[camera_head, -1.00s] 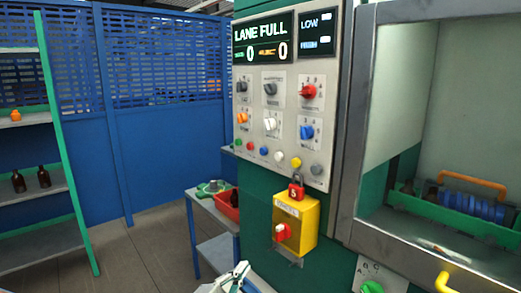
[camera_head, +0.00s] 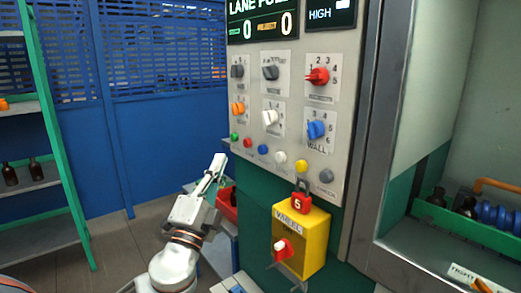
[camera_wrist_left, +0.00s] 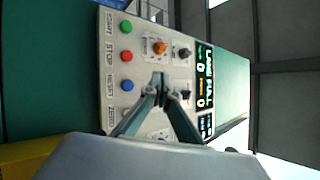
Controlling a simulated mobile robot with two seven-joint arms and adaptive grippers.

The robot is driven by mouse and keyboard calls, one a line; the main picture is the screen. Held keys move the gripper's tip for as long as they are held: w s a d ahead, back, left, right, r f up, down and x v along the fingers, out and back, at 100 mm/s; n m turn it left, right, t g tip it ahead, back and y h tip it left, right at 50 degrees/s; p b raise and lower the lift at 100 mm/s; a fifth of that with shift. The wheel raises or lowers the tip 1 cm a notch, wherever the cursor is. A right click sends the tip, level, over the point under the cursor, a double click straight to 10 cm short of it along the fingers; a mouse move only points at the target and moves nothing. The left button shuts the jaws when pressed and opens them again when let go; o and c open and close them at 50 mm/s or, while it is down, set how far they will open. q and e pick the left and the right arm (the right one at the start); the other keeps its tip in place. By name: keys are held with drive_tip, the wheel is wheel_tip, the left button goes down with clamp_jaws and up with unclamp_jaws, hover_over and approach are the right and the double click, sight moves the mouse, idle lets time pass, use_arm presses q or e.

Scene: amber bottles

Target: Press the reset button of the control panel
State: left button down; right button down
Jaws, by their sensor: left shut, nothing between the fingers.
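The grey control panel (camera_head: 290,125) fills the centre of the head view, with a row of coloured buttons under its knobs. In the left wrist view, sideways labels on the panel (camera_wrist_left: 115,150) read START, STOP, RESET, ZERO. The blue button (camera_wrist_left: 127,85) is beside RESET; it also shows in the head view (camera_head: 263,149). My left gripper (camera_head: 219,160) is shut and empty, just left of the panel's lower left edge. In the left wrist view its fingertips (camera_wrist_left: 160,82) appear over the panel, near an orange knob; contact cannot be told. My right gripper is out of view.
Below the buttons hang a red padlock (camera_head: 301,203) and a yellow box (camera_head: 300,240) with a red knob. A red bin (camera_head: 227,204) sits behind my left gripper. Green-framed shelves (camera_head: 45,185) stand at left; a recessed cabinet opens at right.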

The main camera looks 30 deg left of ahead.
sight(262, 150)
use_arm(q)
drive_tip(key=shift+s, duration=0.1)
drive_tip(key=w+d, duration=0.3)
drive_tip(key=w, duration=0.5)
drive_tip(key=shift+d, duration=0.2)
drive_tip(key=shift+w, duration=0.1)
idle(1.5)
drive_tip(key=shift+w+d, duration=0.15)
drive_tip(key=shift+w, duration=0.25)
